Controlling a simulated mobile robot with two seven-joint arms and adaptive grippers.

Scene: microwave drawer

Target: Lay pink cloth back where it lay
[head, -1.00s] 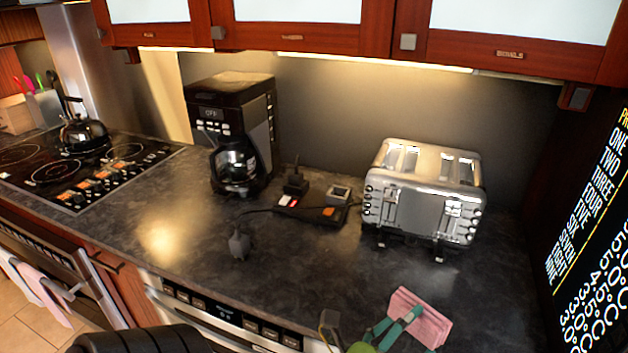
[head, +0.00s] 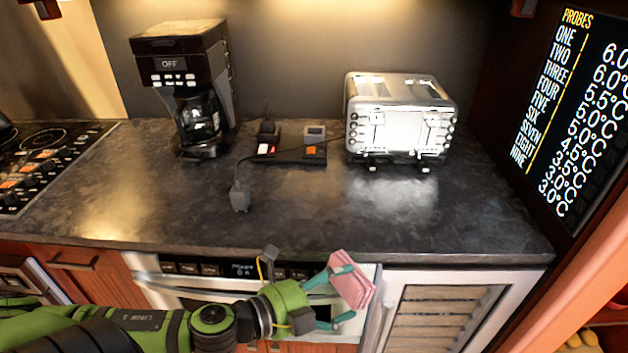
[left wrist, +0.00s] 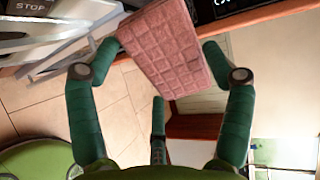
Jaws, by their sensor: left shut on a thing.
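The pink cloth (head: 353,282) is a small folded, quilted-looking pad, tilted in the air. My left gripper (head: 344,296) is shut on it, with green fingers on either side. In the head view the cloth shows just below the counter's front edge, in front of the microwave drawer's face (head: 188,284). In the left wrist view the cloth (left wrist: 165,48) spans between the two fingertips (left wrist: 161,48), and tiled floor shows below. My right gripper is not in view.
The dark counter (head: 330,215) has a wide clear front part. A toaster (head: 400,120), a coffee maker (head: 187,90), a loose plug (head: 239,196) and a power strip (head: 290,150) stand further back. A glass-fronted cabinet (head: 447,315) is at right, and a probe board (head: 580,110) hangs on the right.

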